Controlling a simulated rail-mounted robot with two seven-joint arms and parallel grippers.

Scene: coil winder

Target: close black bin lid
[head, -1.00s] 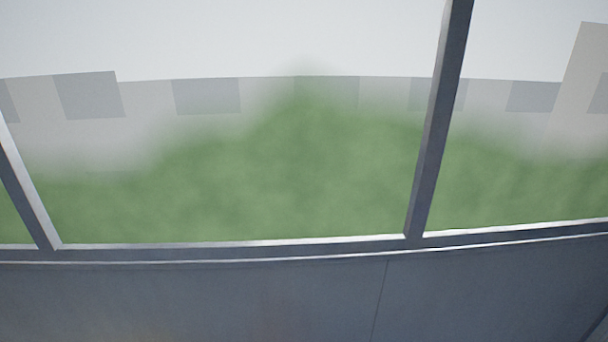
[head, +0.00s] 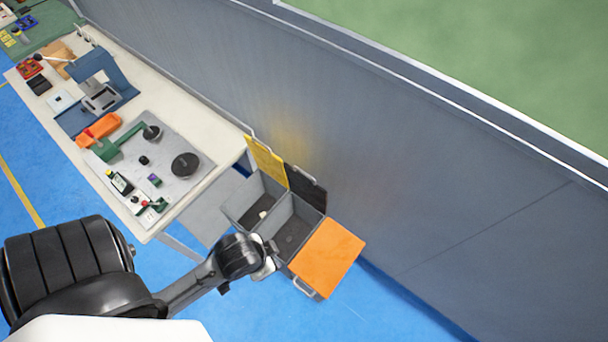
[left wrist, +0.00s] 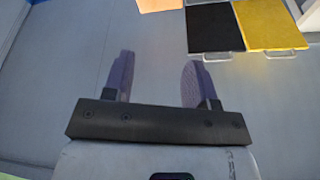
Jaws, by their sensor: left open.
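The black lid (head: 306,188) stands open and upright at the back of the middle bin (head: 291,236), close to the wall. It has a metal handle on its free edge. In the left wrist view the black lid (left wrist: 213,28) is beyond my fingers, up and to the right, with its handle toward me. My left gripper (head: 264,266) is at the front of the bins, apart from the black lid. The left wrist view shows its two fingers (left wrist: 157,75) spread with nothing between them. My right gripper is not in view.
The yellow lid (head: 266,160) also stands open, left of the black one. The orange lid (head: 328,252) lies flat over the right bin. A workbench (head: 222,142) with tools and fixtures is at the left. The grey wall (head: 400,160) runs behind the bins.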

